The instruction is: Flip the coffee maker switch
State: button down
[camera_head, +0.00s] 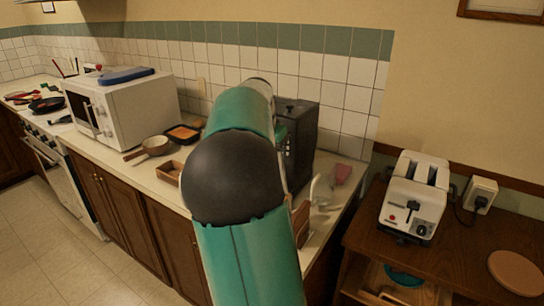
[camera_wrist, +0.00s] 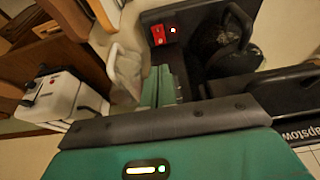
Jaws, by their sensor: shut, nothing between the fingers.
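The coffee maker (camera_head: 301,122) is a dark upright box on the counter near the tiled wall. My own arm hides its left part in the head view. In the wrist view its dark body (camera_wrist: 195,15) fills the top, with a red switch (camera_wrist: 158,35) and a small lit dot beside it. A dark glass carafe (camera_wrist: 215,45) with a black handle is to the right of the switch. My gripper (camera_wrist: 163,72) is shut and empty, its green fingers pointing towards the coffee maker just below the switch in the picture. I cannot tell whether they touch it.
A white toaster (camera_head: 415,196) stands on a separate wooden cabinet at the right. A microwave (camera_head: 122,104), a pan (camera_head: 152,147), an orange-filled tray (camera_head: 183,133) and a wooden box (camera_head: 170,173) are on the counter to the left. Pale items (camera_head: 322,190) lie right of the arm.

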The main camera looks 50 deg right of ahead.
jog(key=shift+w+d, duration=0.1)
jog(key=shift+d+r, duration=0.2)
jog(key=shift+d, duration=0.4)
jog(key=shift+w+f, duration=0.1)
jog(key=x, duration=1.3)
jog(key=shift+a, duration=0.25)
jog(key=shift+f, duration=0.5)
jog(key=shift+d, duration=0.1)
